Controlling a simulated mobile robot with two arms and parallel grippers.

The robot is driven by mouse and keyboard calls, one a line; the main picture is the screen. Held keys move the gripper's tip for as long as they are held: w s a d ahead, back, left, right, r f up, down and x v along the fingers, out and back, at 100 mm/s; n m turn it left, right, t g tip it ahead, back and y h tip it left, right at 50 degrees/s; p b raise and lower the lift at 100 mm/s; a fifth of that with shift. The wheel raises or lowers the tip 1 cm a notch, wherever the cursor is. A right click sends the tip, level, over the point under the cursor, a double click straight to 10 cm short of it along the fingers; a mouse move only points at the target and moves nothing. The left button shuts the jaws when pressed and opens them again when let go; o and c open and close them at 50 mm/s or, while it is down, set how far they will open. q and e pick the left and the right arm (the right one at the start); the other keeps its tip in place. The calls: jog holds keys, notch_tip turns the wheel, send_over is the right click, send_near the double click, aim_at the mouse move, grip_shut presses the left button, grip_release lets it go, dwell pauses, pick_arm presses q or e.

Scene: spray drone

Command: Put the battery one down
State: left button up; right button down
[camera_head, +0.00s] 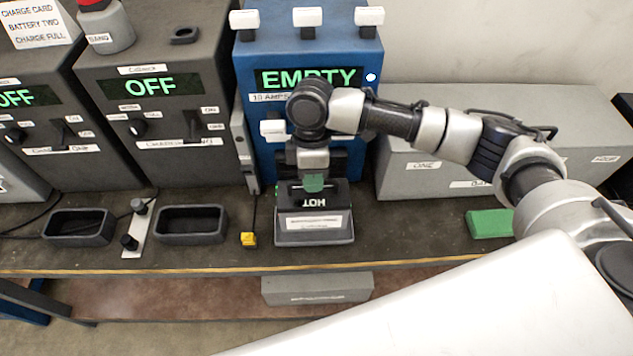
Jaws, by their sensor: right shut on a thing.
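My right gripper (314,183) points down in front of the blue unit and is shut on the handle area of a dark battery (318,201). The battery's upper part carries the word HOT, upside down in my view. Its grey front (312,239) has a white label too small to read. The battery is at the front of the dark bench (400,235); I cannot tell whether its underside touches the bench. The gripper hides part of its top. My left gripper is not in view.
A blue unit (270,55) reading EMPTY stands behind. Two grey chargers reading OFF, one the nearer charger (160,115), stand left. Two black trays (190,225), a yellow piece (248,239) and a green block (489,223) lie on the bench.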

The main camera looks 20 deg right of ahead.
jog(key=shift+w, duration=0.35)
jog(key=x, duration=0.1)
jog(key=p+x, duration=0.1)
jog(key=shift+w+f, duration=0.1)
jog(key=shift+f, duration=0.9)
jog(key=shift+f, duration=0.1)
jog(key=c, duration=1.5)
grip_release()
jog(key=shift+d+f, duration=0.1)
jog(key=shift+f, duration=0.05)
jog(key=o, duration=0.3)
jog(key=shift+o, duration=0.2)
jog(key=b+v, duration=0.2)
jog(key=v, duration=1)
